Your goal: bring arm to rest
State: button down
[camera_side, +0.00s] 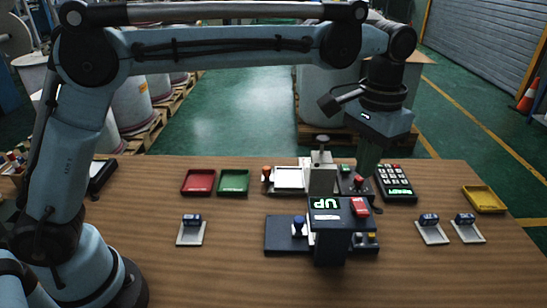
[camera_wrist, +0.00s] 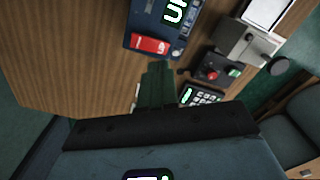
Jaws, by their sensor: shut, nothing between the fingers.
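My gripper (camera_side: 369,160) points down above the back right part of the wooden table (camera_side: 400,270), between a device with a green "UP" display (camera_side: 325,203) and a dark keypad (camera_side: 396,182). Its dark green fingers are together with nothing held. In the wrist view my gripper (camera_wrist: 157,68) hangs over the table by the red button of the "UP" device (camera_wrist: 150,44). The keypad shows partly behind the fingers in the wrist view (camera_wrist: 200,97).
A red tray (camera_side: 198,182), a green tray (camera_side: 233,182) and a yellow tray (camera_side: 484,199) lie on the table. Small blue blocks on pale holders stand at left (camera_side: 191,230) and right (camera_side: 431,230). A grey press (camera_side: 322,175) stands at the back middle. The front left is clear.

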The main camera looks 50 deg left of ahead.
jog(key=shift+r, duration=0.6)
jog(key=s+a+r+n+t, duration=0.15)
jog(key=s+a+t, duration=0.35)
jog(key=a, duration=0.8)
jog(key=s+a+f+n+t, duration=0.1)
jog(key=s+a+f+t, duration=0.1)
jog(key=s+a+f, duration=0.5)
jog(key=s+a, duration=0.1)
jog(key=s, duration=0.1)
jog(key=shift+s+f, duration=0.15)
jog(key=shift+s, duration=0.2)
